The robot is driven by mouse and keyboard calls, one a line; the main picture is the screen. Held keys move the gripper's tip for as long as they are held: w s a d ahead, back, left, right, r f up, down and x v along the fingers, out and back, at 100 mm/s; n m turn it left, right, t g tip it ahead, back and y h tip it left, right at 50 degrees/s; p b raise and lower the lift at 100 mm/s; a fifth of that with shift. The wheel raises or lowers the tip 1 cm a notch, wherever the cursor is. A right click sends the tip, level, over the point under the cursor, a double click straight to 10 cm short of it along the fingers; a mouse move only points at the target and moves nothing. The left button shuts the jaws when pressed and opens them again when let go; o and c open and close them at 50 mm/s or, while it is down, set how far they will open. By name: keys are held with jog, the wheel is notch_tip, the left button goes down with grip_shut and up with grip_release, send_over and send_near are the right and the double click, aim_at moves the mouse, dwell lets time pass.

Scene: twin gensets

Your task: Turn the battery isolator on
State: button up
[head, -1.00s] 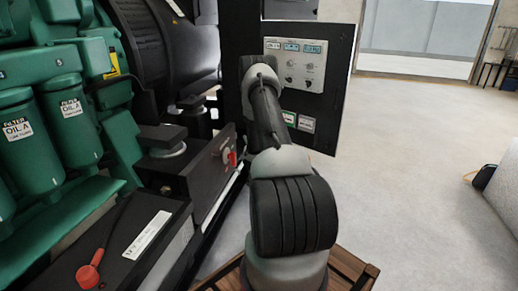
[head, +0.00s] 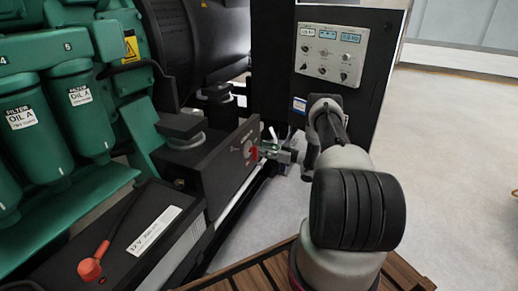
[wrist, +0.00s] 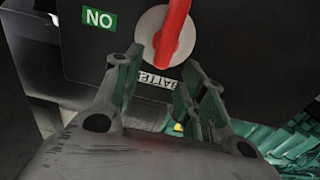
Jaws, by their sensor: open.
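The battery isolator is a red handle (head: 254,153) on a round pale disc, on the side of a dark box (head: 225,176) beside the green engine. In the wrist view the red handle (wrist: 172,32) stands nearly upright in the picture across the disc (wrist: 150,30). A green label (wrist: 98,18) with white letters, upside down, sits left of it. A BATTERY label (wrist: 155,80), partly hidden, lies below the disc. My gripper (wrist: 162,58) is open, its fingertips just short of the handle and either side of its lower end. In the head view my gripper (head: 275,150) points left at it.
A control panel (head: 330,52) on a dark cabinet stands behind my arm. A black battery (head: 140,235) with a red-capped terminal (head: 90,268) lies at lower left. Green oil filters (head: 35,140) stand at left. The pale floor (head: 450,170) at right is clear.

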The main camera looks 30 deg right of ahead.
aim_at(254, 153)
jog(key=shift+x, duration=2)
jog(key=shift+c, duration=0.2)
grip_shut()
